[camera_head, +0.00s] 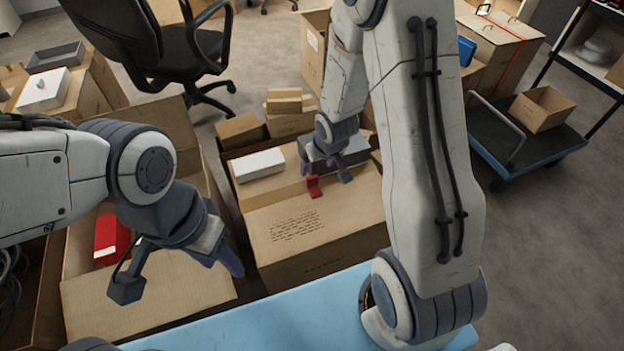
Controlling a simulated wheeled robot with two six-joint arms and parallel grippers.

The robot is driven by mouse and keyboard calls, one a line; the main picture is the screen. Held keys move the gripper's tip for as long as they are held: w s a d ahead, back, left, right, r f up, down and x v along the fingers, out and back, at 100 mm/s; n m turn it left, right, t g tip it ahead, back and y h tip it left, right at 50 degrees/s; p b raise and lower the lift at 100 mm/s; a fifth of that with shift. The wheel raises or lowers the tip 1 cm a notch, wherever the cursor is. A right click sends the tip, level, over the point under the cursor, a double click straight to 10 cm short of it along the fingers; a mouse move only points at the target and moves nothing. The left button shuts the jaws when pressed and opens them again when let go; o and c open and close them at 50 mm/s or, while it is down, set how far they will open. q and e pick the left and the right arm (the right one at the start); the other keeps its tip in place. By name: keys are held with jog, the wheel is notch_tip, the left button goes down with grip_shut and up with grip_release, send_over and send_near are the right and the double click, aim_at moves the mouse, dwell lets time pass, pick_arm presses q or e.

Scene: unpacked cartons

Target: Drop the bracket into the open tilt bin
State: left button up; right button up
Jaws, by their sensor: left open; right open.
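A small red L-shaped piece (314,188), which looks like the bracket, rests on the top of a closed carton (310,235) in the middle. My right gripper (325,172) is open, pointing down just above and behind the red piece; I cannot tell whether they touch. A dark grey box (356,148), possibly the tilt bin, stands behind my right gripper, which partly hides it; its opening is not clear. My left gripper (182,272) is open and empty, above an open carton at the left.
A white box (259,165) lies left of the red piece. A red box (112,238) sits in the open carton (150,288) at left. Small cartons (288,118) stand behind. A blue surface (270,318) is in front. An office chair (150,45) and a cart (525,145) stand further off.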

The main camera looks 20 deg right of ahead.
aim_at(312, 177)
jog(key=x, duration=0.2)
jog(key=b+x, duration=0.1)
jog(key=x, duration=0.1)
jog(key=b+x, duration=0.1)
jog(key=x, duration=0.1)
jog(key=shift+d, duration=0.4)
jog(key=shift+a+b+x, duration=0.2)
jog(key=shift+b+x, duration=0.5)
jog(key=shift+x, duration=0.65)
jog(key=shift+a+b+x, duration=0.15)
jog(key=shift+b+x, duration=0.55)
jog(key=shift+x, duration=0.65)
jog(key=shift+r, duration=0.1)
grip_shut()
